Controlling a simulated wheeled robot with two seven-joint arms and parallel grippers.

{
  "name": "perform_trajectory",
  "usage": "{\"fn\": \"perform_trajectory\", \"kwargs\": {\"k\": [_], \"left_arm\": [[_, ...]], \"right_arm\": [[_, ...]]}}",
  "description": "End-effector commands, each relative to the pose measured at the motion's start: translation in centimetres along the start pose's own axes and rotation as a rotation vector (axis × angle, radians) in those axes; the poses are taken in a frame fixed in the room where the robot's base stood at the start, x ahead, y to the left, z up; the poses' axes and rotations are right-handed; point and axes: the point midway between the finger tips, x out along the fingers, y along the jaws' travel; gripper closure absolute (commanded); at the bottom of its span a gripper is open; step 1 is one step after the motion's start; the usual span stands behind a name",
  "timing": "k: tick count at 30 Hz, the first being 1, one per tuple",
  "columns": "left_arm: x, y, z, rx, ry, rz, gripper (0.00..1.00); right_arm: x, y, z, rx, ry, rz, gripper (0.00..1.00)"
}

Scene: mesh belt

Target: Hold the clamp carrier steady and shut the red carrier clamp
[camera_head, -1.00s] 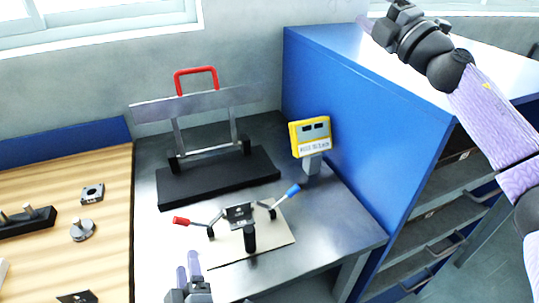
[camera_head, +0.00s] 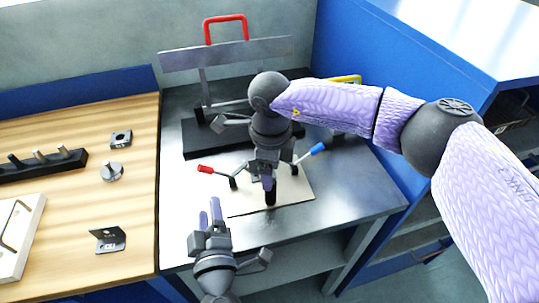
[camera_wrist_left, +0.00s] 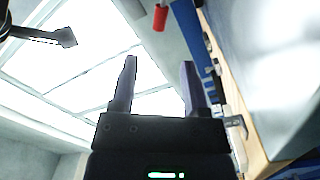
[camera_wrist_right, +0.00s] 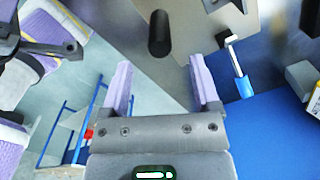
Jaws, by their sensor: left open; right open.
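The clamp carrier is a pale plate (camera_head: 300,187) on the grey table, with a black upright handle (camera_head: 271,197) at its front. The handle also shows in the right wrist view (camera_wrist_right: 159,34). The red carrier clamp's handle (camera_head: 205,169) sticks out to the left; a red grip shows in the left wrist view (camera_wrist_left: 160,18). The blue clamp handle (camera_head: 318,149) sticks out to the right. My right gripper (camera_head: 267,180) is open over the carrier by the black handle and hides its middle. My left gripper (camera_head: 210,212) is open and empty, in front of the red handle.
Behind the carrier stands a black base (camera_head: 202,139) with a grey crossbar (camera_head: 225,55) and a red loop handle (camera_head: 225,18). A yellow-edged display (camera_head: 346,80) is partly hidden by my right arm. The wooden table (camera_head: 75,195) at left holds several small parts.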

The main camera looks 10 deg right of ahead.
Motion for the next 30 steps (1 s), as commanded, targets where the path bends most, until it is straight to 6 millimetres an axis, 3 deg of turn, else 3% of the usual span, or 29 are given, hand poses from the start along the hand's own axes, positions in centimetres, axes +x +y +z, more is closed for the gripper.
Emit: {"fn": "perform_trajectory", "kwargs": {"k": [3,9,13,20,30], "left_arm": [[0.0,0.0,0.0,0.000,0.000,0.000,0.41],[0.0,0.0,0.0,0.000,0.000,0.000,0.41],[0.0,0.0,0.0,0.000,0.000,0.000,0.41],[0.0,0.0,0.0,0.000,0.000,0.000,0.41],[0.0,0.0,0.0,0.000,0.000,0.000,0.41]], "right_arm": [[2.9,0.1,0.0,0.004,0.000,0.005,0.21],[6.6,0.1,0.1,0.005,-0.004,0.005,0.21],[7.6,0.1,0.1,0.005,-0.005,0.003,0.21],[7.8,0.0,0.1,0.006,-0.006,0.003,0.21],[7.7,0.0,0.1,0.007,-0.007,0.003,0.91]]}}
